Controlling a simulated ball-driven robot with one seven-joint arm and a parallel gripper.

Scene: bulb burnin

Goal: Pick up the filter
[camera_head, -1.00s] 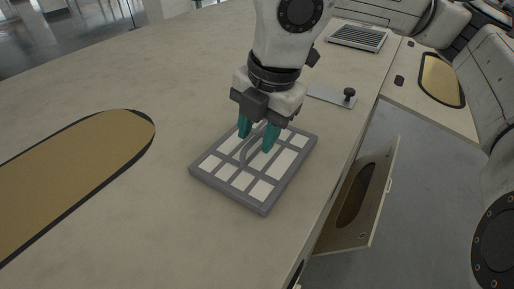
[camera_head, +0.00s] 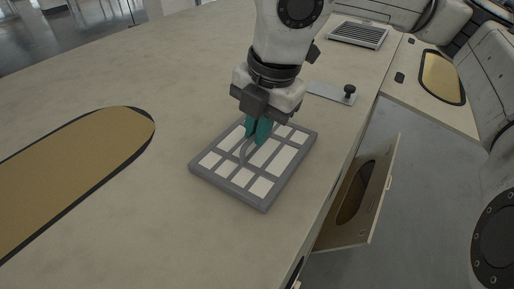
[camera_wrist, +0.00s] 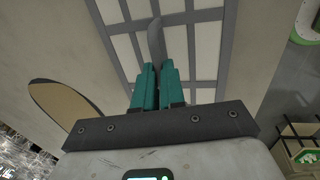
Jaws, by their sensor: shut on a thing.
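The filter (camera_head: 225,183) is a flat grey frame with white panels and a curved grey handle across its middle. It lies flat on the beige counter. My gripper (camera_head: 257,138) is above it with its teal fingers closed around the handle. In the wrist view the two teal fingers (camera_wrist: 158,82) are close together, with the handle (camera_wrist: 156,38) between them and rising beyond the tips. The grey frame (camera_wrist: 112,30) fills the view behind. Part of the handle is hidden by the fingers.
The counter (camera_head: 110,200) around the filter is mostly clear. A tan inset panel (camera_head: 70,165) lies to the left. An open cabinet door (camera_head: 362,195) hangs below the right edge.

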